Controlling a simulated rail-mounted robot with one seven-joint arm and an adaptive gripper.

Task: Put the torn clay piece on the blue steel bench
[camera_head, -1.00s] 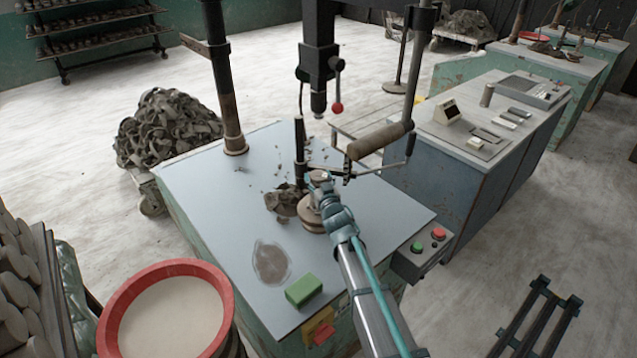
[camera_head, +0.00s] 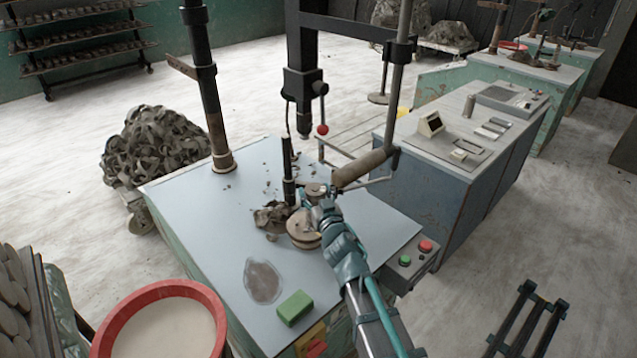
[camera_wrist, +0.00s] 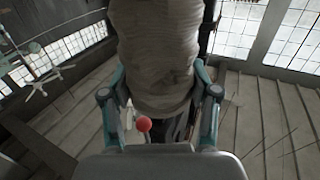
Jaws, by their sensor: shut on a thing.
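My gripper (camera_head: 324,206) is over the front table, just above the round wooden mould (camera_head: 304,228). In the wrist view its two fingers (camera_wrist: 160,88) close on the sides of a grey-brown, ridged clay piece (camera_wrist: 158,45), which fills the space between them. In the head view this piece (camera_head: 315,190) shows small at the fingertips; whether it touches the mould cannot be told. The blue steel bench (camera_head: 428,205), with a grey top and rust-marked blue sides, stands to the right of the gripper.
A black press column and a wooden-handled lever (camera_head: 362,168) stand close to my gripper. Dark clay scraps (camera_head: 270,217) lie left of the mould. A green block (camera_head: 294,308) and a control box (camera_head: 408,268) are nearer.

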